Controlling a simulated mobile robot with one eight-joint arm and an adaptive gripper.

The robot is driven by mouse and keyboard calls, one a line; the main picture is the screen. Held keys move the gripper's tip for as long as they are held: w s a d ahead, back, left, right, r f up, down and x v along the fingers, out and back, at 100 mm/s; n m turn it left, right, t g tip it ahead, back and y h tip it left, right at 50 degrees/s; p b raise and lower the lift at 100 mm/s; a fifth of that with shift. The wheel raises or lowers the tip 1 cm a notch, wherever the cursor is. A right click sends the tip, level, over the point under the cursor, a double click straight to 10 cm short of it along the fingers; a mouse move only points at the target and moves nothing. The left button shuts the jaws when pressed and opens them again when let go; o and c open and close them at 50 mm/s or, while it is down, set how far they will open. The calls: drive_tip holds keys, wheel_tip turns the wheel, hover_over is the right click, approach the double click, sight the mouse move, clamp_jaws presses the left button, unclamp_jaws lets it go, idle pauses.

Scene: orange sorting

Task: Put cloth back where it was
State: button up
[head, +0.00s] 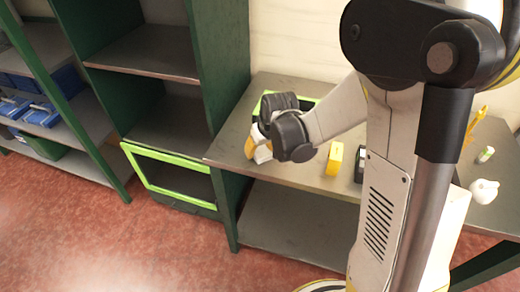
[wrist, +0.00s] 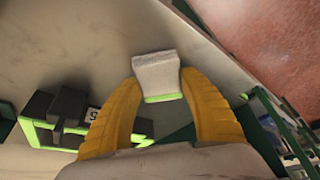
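A small pale grey-white block-like piece with a green strip along one edge (wrist: 156,72), probably the folded cloth, sits between the yellow fingertips of my gripper (wrist: 160,84). The fingers appear to touch it on both sides. In the head view my gripper (head: 256,148) is over the front left of the grey table (head: 300,172), pointing down, with the white piece (head: 263,154) showing at its fingers. Whether the piece touches the table cannot be told. My wrist hides part of the area behind it.
A green-rimmed crate (head: 312,99) with dark items stands behind my gripper; it also shows in the wrist view (wrist: 30,132). A yellow box (head: 334,159) and a dark object (head: 360,165) are to the right. Green shelving (head: 222,60) and a lime-framed crate (head: 150,184) are left.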

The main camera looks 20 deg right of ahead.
drive_tip(key=o, duration=0.3)
drive_tip(key=shift+r, duration=0.2)
drive_tip(key=a+p+v, duration=0.1)
drive_tip(key=p+v, duration=0.4)
drive_tip(key=v, duration=0.7)
drive_tip(key=s+r+t, duration=0.1)
drive_tip(key=s+r, duration=0.2)
drive_tip(key=s, duration=0.2)
drive_tip(key=s+r+m, duration=0.1)
drive_tip(key=s+r, duration=0.2)
drive_tip(key=s, duration=0.2)
drive_tip(key=s+r+t, duration=0.1)
drive_tip(key=s+r, duration=0.2)
drive_tip(key=s, duration=0.2)
drive_tip(key=shift+s+d+r+m+t+h, duration=0.1)
drive_tip(key=shift+r+m+t+h, duration=0.2)
drive_tip(key=shift+r+m+h, duration=0.1)
